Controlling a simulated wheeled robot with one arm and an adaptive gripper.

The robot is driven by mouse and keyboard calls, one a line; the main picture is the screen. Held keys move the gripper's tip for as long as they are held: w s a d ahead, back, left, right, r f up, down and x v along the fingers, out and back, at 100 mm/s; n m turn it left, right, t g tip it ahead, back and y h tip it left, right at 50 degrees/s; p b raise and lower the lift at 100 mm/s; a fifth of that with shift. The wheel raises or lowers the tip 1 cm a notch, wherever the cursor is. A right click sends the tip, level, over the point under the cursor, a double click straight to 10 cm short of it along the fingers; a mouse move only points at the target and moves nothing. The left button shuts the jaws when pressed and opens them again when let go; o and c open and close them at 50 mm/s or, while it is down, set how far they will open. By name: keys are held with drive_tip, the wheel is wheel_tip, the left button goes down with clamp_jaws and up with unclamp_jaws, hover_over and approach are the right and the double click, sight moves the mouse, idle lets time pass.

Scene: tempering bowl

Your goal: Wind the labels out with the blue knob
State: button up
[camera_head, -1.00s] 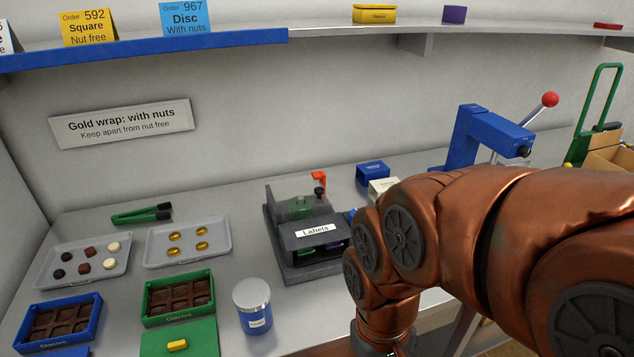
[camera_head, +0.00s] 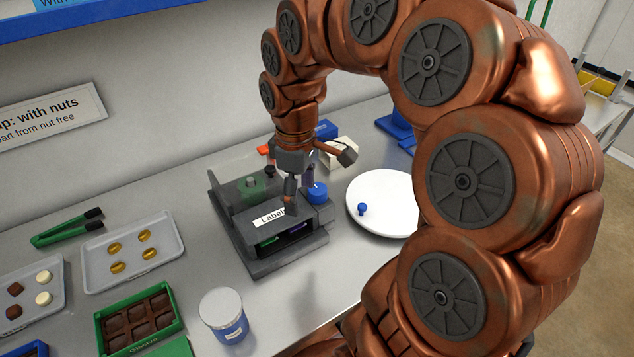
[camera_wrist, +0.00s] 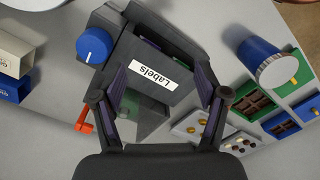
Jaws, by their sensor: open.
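The dark grey label dispenser (camera_head: 245,225) with a white "Labels" plate (camera_head: 269,216) stands on the counter. It also fills the upper middle of the wrist view (camera_wrist: 165,45). Its blue knob (camera_head: 317,192) is on the right side of the dispenser in the head view, and at the upper left in the wrist view (camera_wrist: 94,46). My gripper (camera_head: 301,188) points down over the dispenser, close to the knob. In the wrist view its fingers (camera_wrist: 160,78) are wide apart and empty, with the knob outside them, beyond the left finger. No label is clearly seen sticking out.
A lidded jar (camera_head: 225,315) stands in front. A grey tray (camera_head: 150,268) with gold pieces and green tongs (camera_head: 65,230) are to the left. A red-orange part (camera_wrist: 83,118) sticks out at the dispenser's back.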

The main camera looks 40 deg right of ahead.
drive_tip(key=n, duration=0.1)
hover_over(318, 188)
drive_tip(key=shift+p, duration=0.4)
drive_tip(key=shift+f+p, duration=1.2)
drive_tip(key=shift+f, duration=2.6)
drive_tip(key=c, duration=1.2)
